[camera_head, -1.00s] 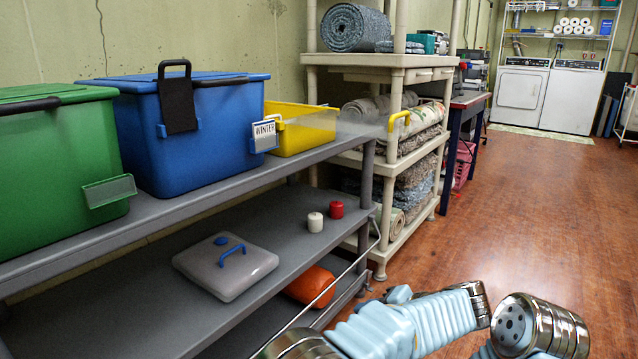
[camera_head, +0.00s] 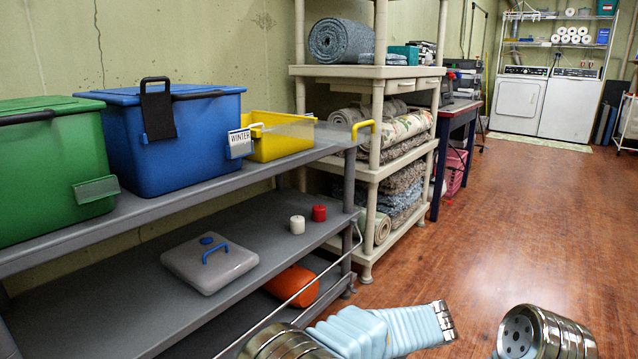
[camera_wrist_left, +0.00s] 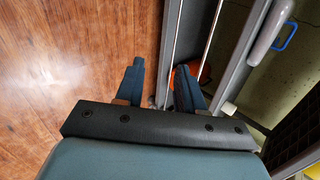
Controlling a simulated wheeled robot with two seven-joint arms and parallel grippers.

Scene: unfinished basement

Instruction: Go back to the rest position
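In the left wrist view my left gripper (camera_wrist_left: 160,82) is open, its two dark blue fingers apart with nothing held between them. It points down over the wood floor beside the shelf's metal rails. In the head view only arm links of mine show along the bottom edge: a light blue ribbed link and metal joints. Neither gripper's fingers show there. My right gripper is not seen.
A grey shelf (camera_head: 90,280) on the left holds a green bin (camera_head: 50,175), a blue bin (camera_head: 195,135) and a yellow bin (camera_head: 280,148). A lidded grey container (camera_head: 209,264) sits lower. A beige rack (camera_head: 372,170) stands behind. Open floor (camera_head: 480,220) lies right.

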